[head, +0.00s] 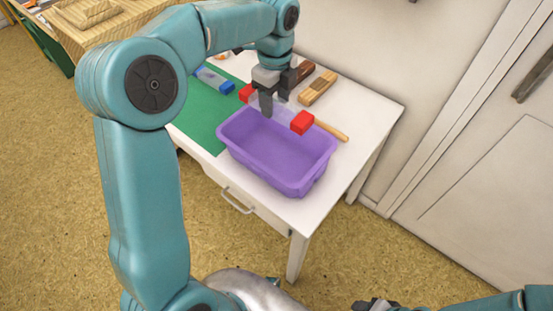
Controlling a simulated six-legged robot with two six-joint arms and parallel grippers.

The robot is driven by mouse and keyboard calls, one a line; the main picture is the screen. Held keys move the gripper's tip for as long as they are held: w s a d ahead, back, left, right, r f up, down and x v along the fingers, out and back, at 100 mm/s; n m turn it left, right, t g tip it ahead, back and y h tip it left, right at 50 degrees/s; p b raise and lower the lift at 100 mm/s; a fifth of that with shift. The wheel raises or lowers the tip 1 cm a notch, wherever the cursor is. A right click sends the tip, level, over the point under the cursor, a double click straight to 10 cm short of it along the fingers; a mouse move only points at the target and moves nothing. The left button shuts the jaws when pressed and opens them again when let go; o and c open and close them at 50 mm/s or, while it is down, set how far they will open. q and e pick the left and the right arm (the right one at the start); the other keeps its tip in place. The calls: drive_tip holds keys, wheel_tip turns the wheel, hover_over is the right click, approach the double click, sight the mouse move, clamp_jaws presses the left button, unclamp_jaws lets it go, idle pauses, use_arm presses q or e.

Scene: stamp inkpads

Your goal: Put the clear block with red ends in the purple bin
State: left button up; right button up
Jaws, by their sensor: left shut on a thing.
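The clear block with red ends (302,122) is held in my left gripper (275,100). Its two red ends stick out on either side of the dark fingers, and its see-through middle is partly hidden by them. The purple bin (262,178) stands on the white table, open at the top and empty as far as I can see. The block and gripper appear over the bin's far side; the exact height above the rim is hard to tell. My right gripper (374,305) shows only partly at the bottom edge, away from the table, and its fingers are unclear.
A green mat (205,125) lies left of the bin, with a clear block with blue ends (213,80) on it. A wooden block (318,87), a dark brown item (303,71) and a wooden stick (331,130) lie behind the bin. A wall borders the table's right side.

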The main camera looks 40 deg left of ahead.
use_arm(q)
drive_tip(key=b, duration=0.1)
hover_over(276, 159)
wheel_tip(276, 159, down, 15)
drive_tip(key=shift+r, duration=0.2)
wheel_tip(276, 159, down, 5)
drive_tip(key=shift+r, duration=0.1)
drive_tip(key=shift+f, duration=0.2)
drive_tip(key=shift+f+b, duration=0.2)
drive_tip(key=shift+b, duration=0.15)
drive_tip(key=o, duration=1.3)
drive_tip(key=shift+c, duration=0.2)
drive_tip(key=shift+r, duration=0.1)
